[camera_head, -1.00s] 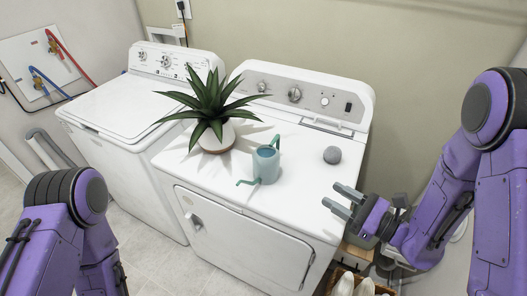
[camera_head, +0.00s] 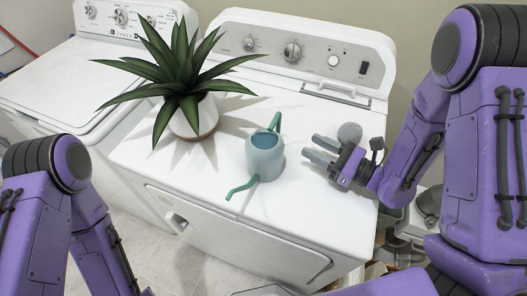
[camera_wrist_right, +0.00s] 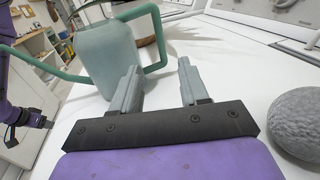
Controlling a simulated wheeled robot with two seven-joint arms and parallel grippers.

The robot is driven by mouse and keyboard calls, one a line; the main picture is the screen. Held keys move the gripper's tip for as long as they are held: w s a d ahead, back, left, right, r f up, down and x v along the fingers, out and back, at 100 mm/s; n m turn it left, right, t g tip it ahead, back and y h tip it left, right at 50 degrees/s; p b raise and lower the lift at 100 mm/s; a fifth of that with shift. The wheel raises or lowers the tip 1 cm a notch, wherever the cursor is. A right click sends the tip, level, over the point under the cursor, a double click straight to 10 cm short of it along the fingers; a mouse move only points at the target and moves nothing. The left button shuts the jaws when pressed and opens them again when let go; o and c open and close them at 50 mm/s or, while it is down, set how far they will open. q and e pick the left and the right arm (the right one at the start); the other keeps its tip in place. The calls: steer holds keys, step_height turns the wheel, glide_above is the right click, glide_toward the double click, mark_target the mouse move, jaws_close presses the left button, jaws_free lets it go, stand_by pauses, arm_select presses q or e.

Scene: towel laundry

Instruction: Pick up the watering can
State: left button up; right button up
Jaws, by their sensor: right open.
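The teal watering can (camera_head: 265,158) stands upright on the top of the right white machine, its spout toward the front and its handle toward the back right. My right gripper (camera_head: 313,148) is open and empty, low over the machine top just right of the can, fingers pointing at it. In the right wrist view the can (camera_wrist_right: 108,55) is beyond the open fingers (camera_wrist_right: 159,68), with its green handle loop ahead of them, apart from the fingers as far as I can tell. My left arm shows at the lower left of the head view; its jaws cannot be made out.
A potted plant (camera_head: 195,112) with long spiky leaves stands left of the can. A grey ball (camera_head: 349,133) sits right behind my right gripper; it also shows in the right wrist view (camera_wrist_right: 298,122). The control panel (camera_head: 300,52) rises at the back. The machine's front top is clear.

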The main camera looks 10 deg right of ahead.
steer(key=p+x, duration=0.1)
steer(key=x, duration=0.3)
steer(key=p+x, duration=0.2)
steer(key=x, duration=0.2)
steer(key=shift+w+a+r, duration=0.2)
steer(key=shift+w+a+f, duration=0.15)
steer(key=shift+w+a, duration=0.2)
steer(key=shift+w, duration=0.05)
steer(key=shift+d, duration=0.1)
jaws_close()
